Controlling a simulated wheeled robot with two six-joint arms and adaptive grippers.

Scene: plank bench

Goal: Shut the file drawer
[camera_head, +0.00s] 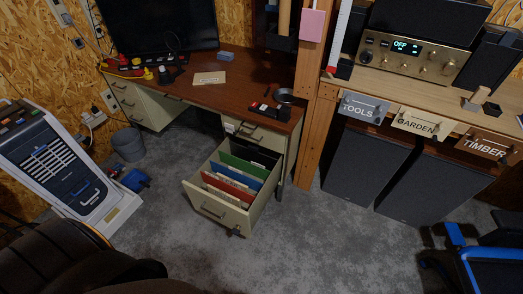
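The file drawer (217,207) is cream-coloured and pulled far out of the pedestal under the brown desk, towards the viewer. It holds upright green, blue and red hanging folders. Its front has a metal handle (212,210). Above it, a smaller drawer (250,132) of the same pedestal looks shut. I see neither of my grippers in this view, and nothing touches the file drawer's front.
The grey floor (310,235) is clear in front and to the right of the file drawer. A grey bin (128,143) and a white-and-grey machine (58,160) stand left. Dark speakers (365,162) stand right. A blue-and-black object (458,240) is at lower right, dark bulky shapes at lower left.

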